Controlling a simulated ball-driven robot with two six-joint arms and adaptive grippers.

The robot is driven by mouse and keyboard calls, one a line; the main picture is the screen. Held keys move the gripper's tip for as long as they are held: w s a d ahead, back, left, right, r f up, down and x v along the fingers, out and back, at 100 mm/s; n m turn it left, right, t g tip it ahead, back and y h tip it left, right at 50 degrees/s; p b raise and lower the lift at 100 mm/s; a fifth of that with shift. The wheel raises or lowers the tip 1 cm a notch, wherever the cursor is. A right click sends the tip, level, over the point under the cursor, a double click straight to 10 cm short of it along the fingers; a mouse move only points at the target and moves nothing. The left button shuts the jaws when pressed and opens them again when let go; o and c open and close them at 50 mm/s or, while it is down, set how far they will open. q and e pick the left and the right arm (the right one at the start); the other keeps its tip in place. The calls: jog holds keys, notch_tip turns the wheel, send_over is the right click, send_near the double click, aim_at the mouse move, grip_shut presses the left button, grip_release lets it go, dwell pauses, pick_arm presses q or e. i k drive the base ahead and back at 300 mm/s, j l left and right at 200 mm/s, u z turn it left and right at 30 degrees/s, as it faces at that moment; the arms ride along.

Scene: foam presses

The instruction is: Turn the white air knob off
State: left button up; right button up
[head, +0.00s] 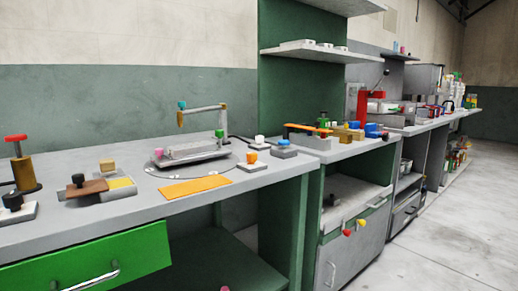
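A small white knob (259,139) stands on a low pale base on the grey workbench (60,233), right of the flat machine with the raised arm. It is small in the head view, and I cannot tell which way it is turned. Whether it is the air knob cannot be read from a label. An orange knob (251,156) on a grey plate stands just in front of it. A blue knob (284,143) on a dark base is to its right. Neither of my grippers is in view.
An orange mat (194,187) lies in front. Several knobs and a red-topped post (16,140) are at left. A green drawer (95,262) is below. Open floor (470,220) lies at right.

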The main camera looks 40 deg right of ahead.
aim_at(259, 139)
jog(key=i+l+u, duration=0.1)
jog(key=l, duration=0.45)
jog(key=i+l+u, duration=0.1)
jog(key=l, duration=1)
jog(key=i+u, duration=0.05)
